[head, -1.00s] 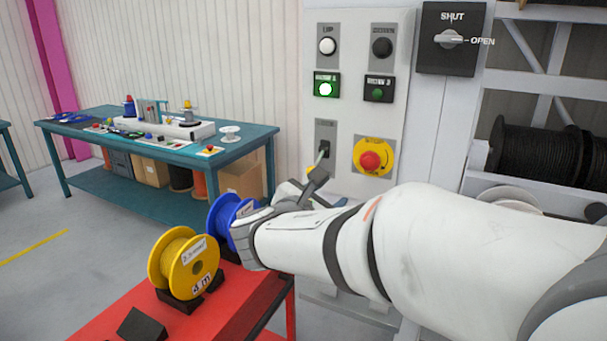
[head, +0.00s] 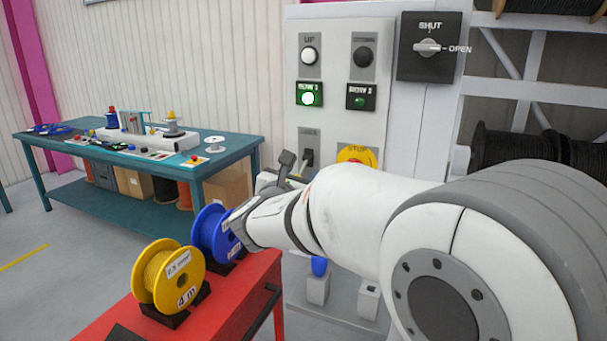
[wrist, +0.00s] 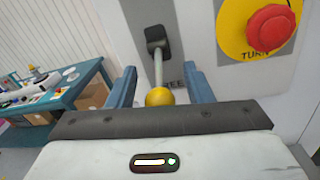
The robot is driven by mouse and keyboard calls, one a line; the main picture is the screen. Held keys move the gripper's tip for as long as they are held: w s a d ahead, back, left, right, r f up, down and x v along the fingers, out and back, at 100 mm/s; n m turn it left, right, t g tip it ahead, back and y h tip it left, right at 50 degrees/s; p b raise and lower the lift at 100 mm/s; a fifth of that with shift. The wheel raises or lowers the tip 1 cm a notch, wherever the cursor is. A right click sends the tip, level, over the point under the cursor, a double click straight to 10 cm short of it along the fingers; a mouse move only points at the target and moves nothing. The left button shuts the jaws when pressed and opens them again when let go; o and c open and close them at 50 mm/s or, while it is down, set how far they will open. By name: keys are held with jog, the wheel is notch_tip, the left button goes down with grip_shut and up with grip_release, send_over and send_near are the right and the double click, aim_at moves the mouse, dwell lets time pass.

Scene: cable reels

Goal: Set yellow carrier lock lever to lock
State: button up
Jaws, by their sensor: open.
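The lock lever is a pale rod with a yellow ball knob (wrist: 159,97), seen in the wrist view. The rod runs down from a black pivot (wrist: 156,38) on the light panel, and the knob is at its lower end. Lettering reading "REE" shows just right of the knob, partly hidden. My gripper (wrist: 162,90) is open, with one blue-grey finger on each side of the knob and a gap on both sides. In the head view the lever's black mount (head: 309,156) shows on the panel, and my gripper (head: 286,167) is just left of it; the knob is hidden there.
The red and yellow stop button (wrist: 270,27) is up and right of the lever. Push buttons (head: 309,55) and a shut/open rotary switch (head: 428,47) are above. A red table with yellow (head: 168,275) and blue reels (head: 215,232) stands below left. A teal workbench (head: 140,155) is behind.

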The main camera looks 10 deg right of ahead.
grip_shut()
dwell(0.4)
